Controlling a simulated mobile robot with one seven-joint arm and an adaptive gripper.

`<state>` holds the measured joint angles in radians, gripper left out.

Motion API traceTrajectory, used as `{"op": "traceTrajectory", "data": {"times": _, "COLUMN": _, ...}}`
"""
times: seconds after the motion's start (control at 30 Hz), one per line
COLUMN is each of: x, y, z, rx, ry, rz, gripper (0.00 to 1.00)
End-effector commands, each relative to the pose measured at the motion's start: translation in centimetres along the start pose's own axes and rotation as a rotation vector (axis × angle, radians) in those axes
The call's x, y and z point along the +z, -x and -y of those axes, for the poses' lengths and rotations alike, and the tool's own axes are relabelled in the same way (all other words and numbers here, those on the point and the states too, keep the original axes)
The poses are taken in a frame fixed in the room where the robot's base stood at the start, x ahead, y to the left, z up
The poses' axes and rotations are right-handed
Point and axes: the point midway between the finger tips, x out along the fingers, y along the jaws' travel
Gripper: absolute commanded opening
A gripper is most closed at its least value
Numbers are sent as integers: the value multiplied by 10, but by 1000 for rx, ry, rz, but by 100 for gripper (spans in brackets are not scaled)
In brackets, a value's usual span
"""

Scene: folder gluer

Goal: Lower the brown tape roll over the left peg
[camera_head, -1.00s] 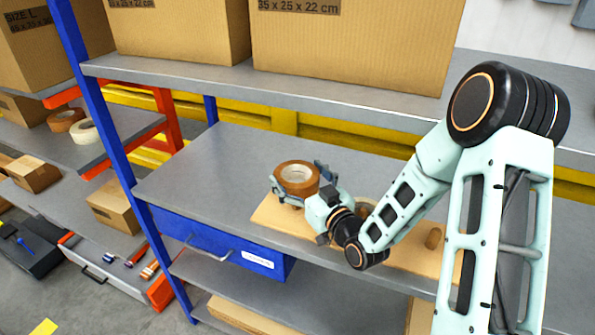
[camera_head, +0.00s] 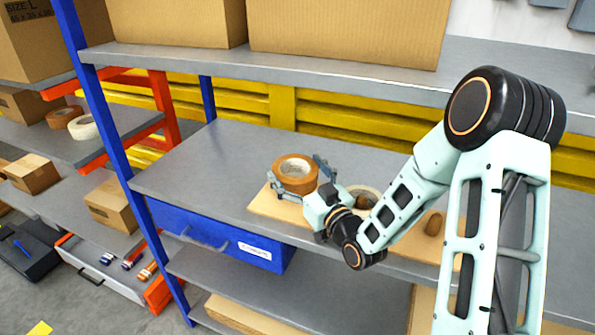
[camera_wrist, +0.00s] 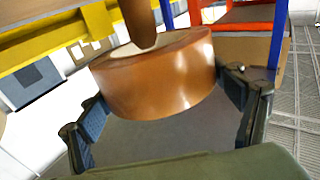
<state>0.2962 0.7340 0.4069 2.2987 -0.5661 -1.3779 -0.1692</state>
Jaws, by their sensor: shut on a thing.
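The brown tape roll (camera_head: 295,186) is held level by my gripper (camera_head: 303,180), above the left end of the light wooden board (camera_head: 262,207) in the head view. A brown rounded peg (camera_wrist: 139,20) reaches from the top of the wrist view to the roll's opening. I cannot tell whether its end is inside the hole. In the head view the roll and gripper hide the left peg.
A pale roll (camera_head: 366,192) on the board is partly behind my arm. A bare brown peg (camera_head: 433,223) stands at the board's right. The grey shelf (camera_head: 215,160) is clear to the left. An upper shelf (camera_head: 300,75) with boxes hangs above.

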Motion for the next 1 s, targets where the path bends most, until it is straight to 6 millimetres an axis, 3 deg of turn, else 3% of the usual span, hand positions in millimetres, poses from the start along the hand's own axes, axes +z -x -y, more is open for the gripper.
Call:
{"op": "traceTrajectory", "data": {"times": 0.03, "x": 48, "y": 13, "z": 2, "rx": 3, "ry": -21, "rz": 93, "gripper": 53}}
{"op": "traceTrajectory", "data": {"times": 0.1, "x": 48, "y": 13, "z": 2, "rx": 4, "ry": -21, "rz": 93, "gripper": 53}}
{"op": "traceTrajectory", "data": {"times": 0.13, "x": 48, "y": 13, "z": 2, "rx": 4, "ry": -21, "rz": 93, "gripper": 88}}
{"op": "traceTrajectory", "data": {"times": 0.23, "x": 48, "y": 13, "z": 3, "rx": 4, "ry": -21, "rz": 93, "gripper": 99}}
{"op": "traceTrajectory", "data": {"times": 0.67, "x": 43, "y": 13, "z": 2, "rx": 4, "ry": -20, "rz": 91, "gripper": 100}}
{"op": "traceTrajectory", "data": {"times": 1.0, "x": -12, "y": 12, "z": 1, "rx": 6, "ry": -10, "rz": 53, "gripper": 100}}
